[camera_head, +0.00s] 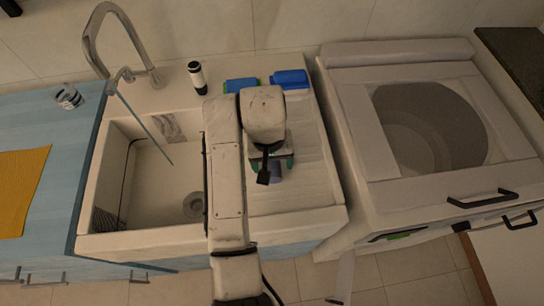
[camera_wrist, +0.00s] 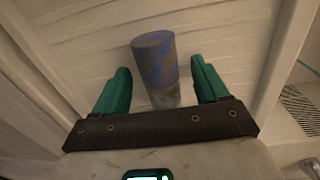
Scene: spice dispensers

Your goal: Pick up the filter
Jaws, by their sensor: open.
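The filter appears to be a small cylinder, blue-purple with grey-brown patches, on the pale ribbed drainboard right of the sink basin. In the wrist view the filter (camera_wrist: 153,58) shows between and a little beyond the two green fingertips, with a gap on either side. My gripper (camera_wrist: 160,68) is open, with nothing held. In the head view my gripper (camera_head: 272,163) points down over the drainboard, and only part of the filter (camera_head: 275,172) shows beneath it. How far the fingertips are above the board is hard to tell.
The sink basin (camera_head: 158,190) with a tall faucet (camera_head: 90,45) is left of my arm. Blue sponges (camera_head: 290,79) and a white and black bottle (camera_head: 197,77) stand at the back. A white top-loading washer (camera_head: 350,130) is right. The drainboard's raised edge (camera_wrist: 282,60) lies right of my fingers.

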